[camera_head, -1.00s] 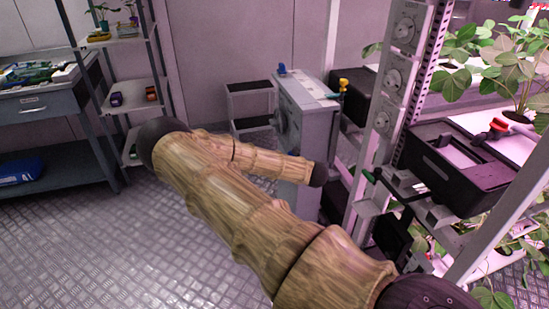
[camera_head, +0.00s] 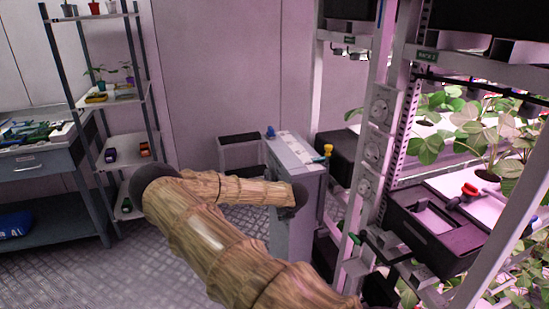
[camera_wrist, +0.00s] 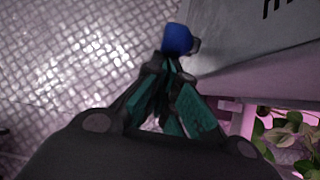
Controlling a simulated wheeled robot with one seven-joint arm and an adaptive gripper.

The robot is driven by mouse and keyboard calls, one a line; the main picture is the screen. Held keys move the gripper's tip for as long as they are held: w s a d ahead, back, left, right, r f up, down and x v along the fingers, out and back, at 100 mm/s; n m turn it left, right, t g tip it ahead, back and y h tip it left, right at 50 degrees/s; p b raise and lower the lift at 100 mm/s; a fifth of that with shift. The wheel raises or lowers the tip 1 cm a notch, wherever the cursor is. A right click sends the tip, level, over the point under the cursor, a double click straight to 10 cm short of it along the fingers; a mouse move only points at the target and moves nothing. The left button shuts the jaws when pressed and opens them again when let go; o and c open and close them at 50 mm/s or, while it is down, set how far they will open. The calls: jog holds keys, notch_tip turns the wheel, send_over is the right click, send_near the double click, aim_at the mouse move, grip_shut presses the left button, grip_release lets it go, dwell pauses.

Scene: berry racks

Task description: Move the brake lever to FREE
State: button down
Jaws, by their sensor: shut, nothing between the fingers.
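A blue knob (camera_head: 270,131) stands at the left edge of the top of a grey cabinet (camera_head: 290,152). A blue knob also shows in the wrist view (camera_wrist: 177,38), just beyond my fingertips, beside a grey surface with dark, partly cut-off lettering. It looks like the handle of the brake lever, but I cannot read the word FREE. My gripper (camera_wrist: 173,68) is shut and empty, its tips very close to the blue knob; I cannot tell whether they touch. In the head view my forearm hides the gripper and part of the cabinet's front.
The plant rack's post with dials (camera_head: 377,110) and a black box (camera_head: 440,235) stand to the right. A shelf (camera_head: 125,144) and workbench (camera_head: 30,166) are at left. The metal floor (camera_head: 170,285) is open at lower left.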

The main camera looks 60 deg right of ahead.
jog(key=shift+w+d+r+p, duration=0.4)
jog(key=shift+w+d+r, duration=0.1)
jog(key=shift+w+r, duration=0.25)
jog(key=shift+w+d+r+p, duration=0.35)
jog(key=shift+w+d+r, duration=0.1)
jog(key=shift+w+r, duration=0.25)
jog(key=shift+r, duration=0.2)
jog(key=s+a+f, duration=0.2)
jog(key=s+f, duration=0.1)
notch_tip(320, 180, up, 10)
jog(key=s+a+b, duration=0.1)
jog(key=s+b, duration=0.1)
jog(key=shift+w+a, duration=0.1)
dwell(0.5)
